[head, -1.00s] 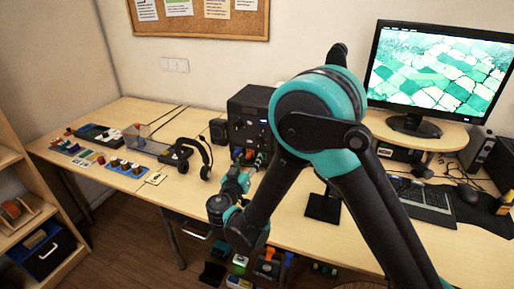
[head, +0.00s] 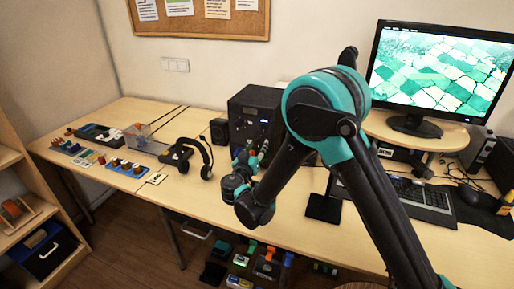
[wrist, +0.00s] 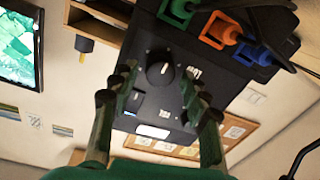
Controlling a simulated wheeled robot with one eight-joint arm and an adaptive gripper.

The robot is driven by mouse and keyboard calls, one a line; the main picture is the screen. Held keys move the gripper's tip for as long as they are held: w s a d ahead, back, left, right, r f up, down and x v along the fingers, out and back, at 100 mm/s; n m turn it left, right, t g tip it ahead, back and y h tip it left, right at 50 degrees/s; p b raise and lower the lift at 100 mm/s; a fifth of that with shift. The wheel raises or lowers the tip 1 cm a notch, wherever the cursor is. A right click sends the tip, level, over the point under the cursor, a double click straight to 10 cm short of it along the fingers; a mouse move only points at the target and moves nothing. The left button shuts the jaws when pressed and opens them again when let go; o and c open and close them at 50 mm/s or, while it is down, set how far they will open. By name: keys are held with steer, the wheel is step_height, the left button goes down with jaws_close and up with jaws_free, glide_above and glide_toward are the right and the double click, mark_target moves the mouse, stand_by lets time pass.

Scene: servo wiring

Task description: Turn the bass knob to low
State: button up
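The round black knob (wrist: 160,70) with a white pointer mark sits on the face of a black box in the wrist view. A small white label is beside it, too small to read, so I cannot confirm it is the bass knob. In the head view the black box (head: 250,108) stands at the back of the desk. My gripper (wrist: 157,82) is open, with its fingers on either side of the knob in the picture; contact is not visible. In the head view my gripper (head: 246,156) is in front of the box, partly hidden by my arm.
Green, orange and blue clips (wrist: 220,30) are near the box in the wrist view. A headphone stand (head: 190,155) is left of my gripper, and a small speaker (head: 219,131) is beside the box. The monitor (head: 440,75) and keyboard (head: 420,200) are at right.

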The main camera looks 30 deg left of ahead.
steer(key=c, duration=0.9)
steer(key=shift+n, duration=0.3)
steer(key=n, duration=0.9)
steer(key=shift+a+n+g, duration=0.1)
steer(key=shift+n+g, duration=0.2)
steer(key=n+h, duration=0.1)
steer(key=n, duration=0.5)
steer(key=shift+s, duration=0.1)
steer(key=n, duration=0.6)
steer(key=shift+a+n+h, duration=0.1)
steer(key=shift+n+h, duration=0.2)
